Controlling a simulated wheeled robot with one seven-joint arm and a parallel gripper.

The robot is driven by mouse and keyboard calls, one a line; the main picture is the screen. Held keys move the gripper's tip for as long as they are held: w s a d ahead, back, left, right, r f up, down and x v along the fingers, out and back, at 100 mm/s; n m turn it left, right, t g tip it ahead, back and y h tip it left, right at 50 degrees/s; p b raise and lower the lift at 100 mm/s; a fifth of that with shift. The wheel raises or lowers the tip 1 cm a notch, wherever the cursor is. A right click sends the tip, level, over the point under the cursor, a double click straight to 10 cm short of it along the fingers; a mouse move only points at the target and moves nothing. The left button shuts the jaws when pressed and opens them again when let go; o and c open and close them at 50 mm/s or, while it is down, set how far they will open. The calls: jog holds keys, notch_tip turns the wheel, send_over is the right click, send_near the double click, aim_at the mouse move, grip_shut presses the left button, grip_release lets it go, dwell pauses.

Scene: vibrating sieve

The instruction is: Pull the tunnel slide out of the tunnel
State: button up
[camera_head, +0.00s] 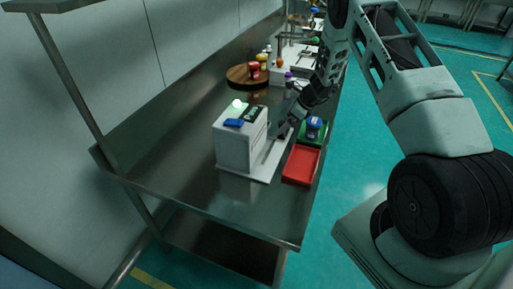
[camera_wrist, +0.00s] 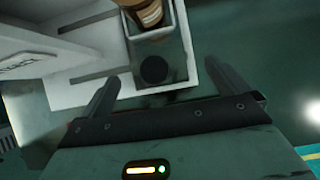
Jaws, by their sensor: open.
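The white box-shaped machine (camera_head: 232,150) stands on the steel table in the head view; its pale side (camera_wrist: 35,60) shows in the wrist view. In the wrist view, what looks like the tunnel slide (camera_wrist: 180,66) is a white-edged tray with a dark floor and a black round spot. A brown-and-white cup-like object (camera_wrist: 148,14) sits at its far end. My gripper (camera_wrist: 160,74) is open, its two fingers apart on either side of the slide's near end. I cannot tell whether they touch it. In the head view my gripper (camera_head: 279,130) is beside the machine's right side, partly hiding the slide.
A red tray (camera_head: 301,166) and a green tray (camera_head: 319,138) with a blue item lie along the table's right edge. A round wooden board (camera_head: 238,77) stands farther back. The table front is clear.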

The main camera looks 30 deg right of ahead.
jog(key=shift+p+v, duration=1.25)
jog(key=shift+v, duration=1.65)
